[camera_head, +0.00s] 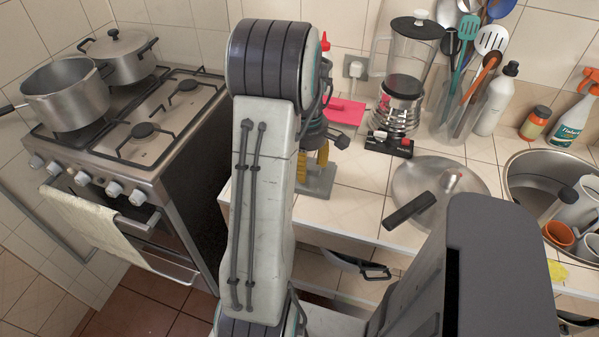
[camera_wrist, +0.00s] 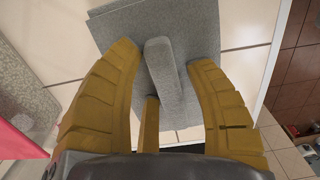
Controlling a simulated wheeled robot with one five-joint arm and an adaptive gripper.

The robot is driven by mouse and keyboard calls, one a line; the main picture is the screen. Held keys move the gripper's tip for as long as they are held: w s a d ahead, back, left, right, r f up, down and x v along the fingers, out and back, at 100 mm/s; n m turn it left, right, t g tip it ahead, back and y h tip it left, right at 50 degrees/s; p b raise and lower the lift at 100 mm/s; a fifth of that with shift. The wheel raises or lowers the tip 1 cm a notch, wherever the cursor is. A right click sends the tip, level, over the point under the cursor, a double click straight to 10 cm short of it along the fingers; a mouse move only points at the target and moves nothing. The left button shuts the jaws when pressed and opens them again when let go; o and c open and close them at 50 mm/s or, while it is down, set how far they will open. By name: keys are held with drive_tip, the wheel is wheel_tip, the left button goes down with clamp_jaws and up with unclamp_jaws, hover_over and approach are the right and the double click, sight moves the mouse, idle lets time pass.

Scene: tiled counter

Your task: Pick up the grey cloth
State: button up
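The grey cloth (camera_wrist: 212,22) lies on the tiled counter near its front edge. In the wrist view it is a flat piece with a raised, narrow fold (camera_wrist: 168,85) standing up. My gripper (camera_wrist: 165,58) has its yellow fingers apart, one on each side of the fold, with visible gaps beside it. The head view shows my gripper (camera_head: 322,155) above the cloth (camera_head: 318,183), partly hidden by my arm. I cannot tell how far the fingertips are above the counter.
A pink thing (camera_head: 343,110) lies behind my gripper. The stove (camera_head: 150,110) with pots is to the left. The counter between cloth and pan is clear.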

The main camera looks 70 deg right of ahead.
clamp_jaws()
idle(0.3)
drive_tip(key=shift+r, duration=0.15)
drive_tip(key=shift+r, duration=0.65)
wheel_tip(320, 180, up, 2)
drive_tip(key=shift+r, duration=0.15)
drive_tip(key=s+a+r+b, duration=0.1)
drive_tip(key=s+a+r, duration=0.6)
drive_tip(key=a, duration=0.2)
drive_tip(key=shift+a, duration=0.15)
drive_tip(key=shift+r, duration=0.1)
drive_tip(key=shift+c, duration=2.1)
unclamp_jaws()
clamp_jaws()
